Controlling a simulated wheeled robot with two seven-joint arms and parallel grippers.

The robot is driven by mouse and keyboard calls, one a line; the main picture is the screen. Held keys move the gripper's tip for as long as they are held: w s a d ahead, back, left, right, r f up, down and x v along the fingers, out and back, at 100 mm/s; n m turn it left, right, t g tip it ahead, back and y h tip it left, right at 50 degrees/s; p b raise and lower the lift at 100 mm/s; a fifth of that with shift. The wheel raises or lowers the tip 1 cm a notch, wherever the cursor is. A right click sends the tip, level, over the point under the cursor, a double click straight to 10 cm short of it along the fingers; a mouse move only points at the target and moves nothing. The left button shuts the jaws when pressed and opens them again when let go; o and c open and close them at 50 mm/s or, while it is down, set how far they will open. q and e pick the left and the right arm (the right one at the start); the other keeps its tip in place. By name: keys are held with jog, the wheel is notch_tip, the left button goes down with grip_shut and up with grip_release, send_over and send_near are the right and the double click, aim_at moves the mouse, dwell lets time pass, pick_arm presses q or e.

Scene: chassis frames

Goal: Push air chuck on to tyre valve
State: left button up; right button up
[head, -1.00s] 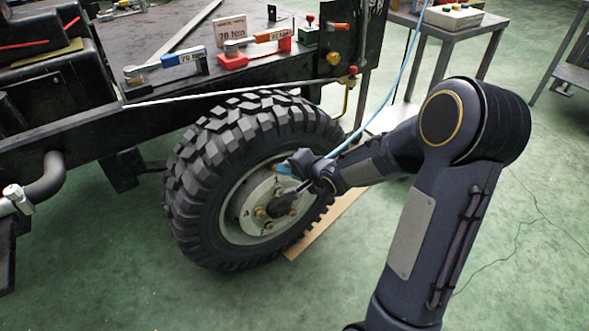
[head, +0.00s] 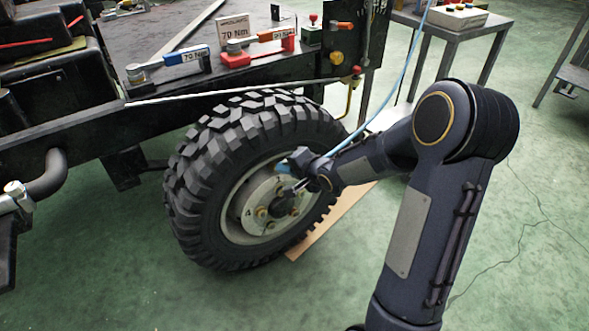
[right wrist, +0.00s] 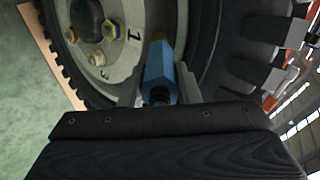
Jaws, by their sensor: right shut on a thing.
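The wheel has a black knobbly tyre (head: 195,180) and a pale grey rim (head: 235,212). My right gripper (head: 287,180) is in front of the upper right part of the rim. It is shut on the blue air chuck (right wrist: 160,72), which shows only as a small blue patch in the head view (head: 283,166). In the right wrist view the chuck sits between the two grey fingers and points at the rim near the tyre's inner edge. A small brownish tip shows at its far end; I cannot tell whether it touches the valve. The valve is not clearly visible. My left gripper is out of view.
A light blue hose (head: 385,108) runs from the gripper up past my right arm. Wheel nuts (right wrist: 109,29) stand out from the hub. The black chassis (head: 75,140) with torque tools is above and left. A wooden board (head: 325,225) lies by the tyre.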

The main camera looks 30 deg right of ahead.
jog(key=shift+x, duration=0.8)
jog(key=o, duration=1.1)
jog(key=shift+o, duration=0.2)
jog(key=p+v, duration=0.3)
jog(key=v, duration=0.4)
jog(key=shift+s+r, duration=0.25)
jog(key=shift+s, duration=0.1)
